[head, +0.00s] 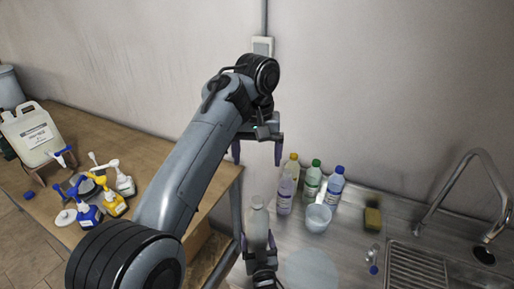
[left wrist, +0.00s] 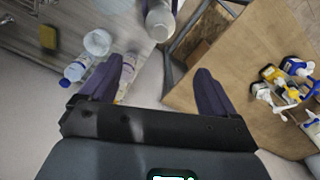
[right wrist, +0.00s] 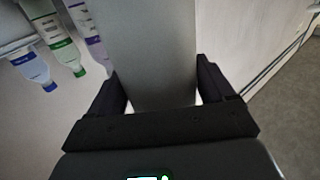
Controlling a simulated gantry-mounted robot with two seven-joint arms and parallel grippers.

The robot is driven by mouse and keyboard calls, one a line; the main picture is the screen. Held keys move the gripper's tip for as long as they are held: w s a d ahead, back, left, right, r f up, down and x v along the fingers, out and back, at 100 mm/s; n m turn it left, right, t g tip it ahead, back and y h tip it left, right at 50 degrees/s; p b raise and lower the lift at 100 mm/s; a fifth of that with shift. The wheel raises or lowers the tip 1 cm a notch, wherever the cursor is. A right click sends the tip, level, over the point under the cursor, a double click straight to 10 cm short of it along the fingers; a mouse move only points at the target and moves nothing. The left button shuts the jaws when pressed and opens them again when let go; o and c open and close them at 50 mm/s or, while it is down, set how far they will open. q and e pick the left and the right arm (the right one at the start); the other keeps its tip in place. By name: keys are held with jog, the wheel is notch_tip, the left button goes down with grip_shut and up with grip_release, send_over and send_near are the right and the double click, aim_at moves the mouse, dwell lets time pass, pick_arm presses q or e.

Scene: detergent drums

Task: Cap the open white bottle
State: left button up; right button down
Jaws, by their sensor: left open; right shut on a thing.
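The white bottle (head: 257,228) stands upright in my right gripper (head: 261,252), beside the wooden table's edge. In the right wrist view its grey-white body (right wrist: 150,50) fills the space between the fingers. Its top also shows in the left wrist view (left wrist: 160,22), narrow and pale; I cannot tell clearly whether a cap is on it. My left gripper (head: 257,152) is open and empty, pointing down near the wall, higher than the bottle and behind it. A loose blue cap (head: 29,195) and a white round lid (head: 66,217) lie on the table.
Bottles with yellow (head: 292,160), green (head: 313,180) and blue (head: 333,187) caps and a purple bottle (head: 285,195) stand behind a white cup (head: 318,218). A sponge (head: 373,219) and tap (head: 470,180) are right. Several dispensers and a jerrycan (head: 35,138) occupy the table.

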pick_arm(q)
jog(key=shift+r, duration=0.9)
pick_arm(e)
grip_release()
jog(key=shift+s, duration=0.1)
pick_arm(q)
jog(key=shift+r+p, duration=0.35)
jog(key=shift+r, duration=0.05)
pick_arm(e)
jog(key=s+d, duration=0.1)
jog(key=s, duration=0.9)
jog(key=shift+s+d, duration=0.25)
jog(key=shift+d, duration=0.1)
